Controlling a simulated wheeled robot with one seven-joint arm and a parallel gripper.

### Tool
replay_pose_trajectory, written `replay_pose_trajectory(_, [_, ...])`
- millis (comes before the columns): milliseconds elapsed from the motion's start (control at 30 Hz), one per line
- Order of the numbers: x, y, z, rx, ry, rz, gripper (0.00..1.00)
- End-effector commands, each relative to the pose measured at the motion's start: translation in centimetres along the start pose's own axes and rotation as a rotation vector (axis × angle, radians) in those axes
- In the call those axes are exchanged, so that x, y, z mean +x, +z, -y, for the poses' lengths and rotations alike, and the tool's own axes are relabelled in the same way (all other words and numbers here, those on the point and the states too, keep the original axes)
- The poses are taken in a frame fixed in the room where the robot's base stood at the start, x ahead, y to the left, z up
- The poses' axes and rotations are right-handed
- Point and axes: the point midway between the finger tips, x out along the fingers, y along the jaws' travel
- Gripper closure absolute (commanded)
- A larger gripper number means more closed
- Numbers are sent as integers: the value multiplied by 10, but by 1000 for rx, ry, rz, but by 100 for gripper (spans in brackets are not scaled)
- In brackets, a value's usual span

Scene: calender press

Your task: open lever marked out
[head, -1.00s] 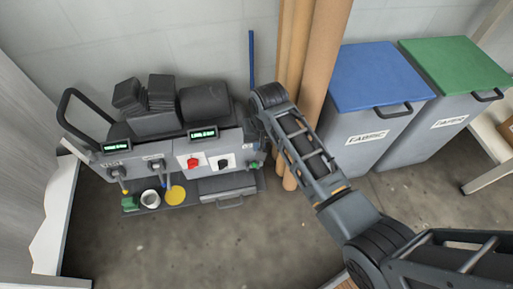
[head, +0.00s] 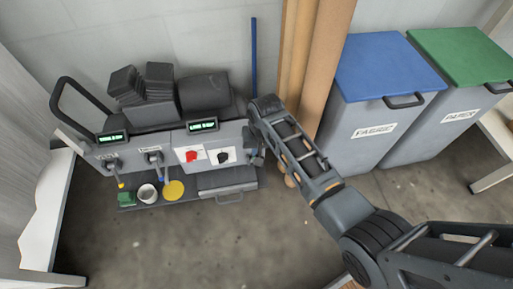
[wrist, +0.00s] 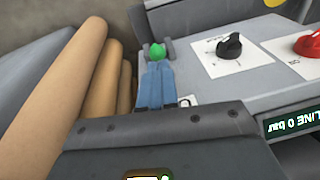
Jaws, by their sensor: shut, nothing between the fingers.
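A lever with a green knob (wrist: 157,52) stands at the end of the grey press panel (wrist: 215,85) in the wrist view. My gripper (wrist: 157,66) is shut and empty, its blue fingertips right at the green knob. I cannot tell whether they touch it. A small white label (wrist: 187,101) beside the fingers is partly hidden and unreadable. In the head view the panel (head: 205,172) has a yellow-tipped lever (head: 115,168) and a blue lever (head: 157,163) at its left, their labels too small to read. My arm hides the green knob there.
A black knob (wrist: 230,46) and red knob (wrist: 309,43) sit on the panel. Brown rolls (wrist: 77,95) stand close beside my gripper. A blue-lidded bin (head: 388,68) and a green-lidded bin (head: 462,55) stand at the right. The floor (head: 215,245) in front is clear.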

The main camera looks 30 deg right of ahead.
Motion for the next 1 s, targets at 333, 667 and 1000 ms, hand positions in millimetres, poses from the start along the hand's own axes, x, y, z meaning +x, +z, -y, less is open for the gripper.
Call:
replay_pose_trajectory(333, [0, 7, 0, -5, -5, -53, 100])
replay_pose_trajectory(667, [2, 15, -1, -11, -10, -114, 100])
replay_pose_trajectory(1000, [14, 43, -5, -33, -29, -338, 100])
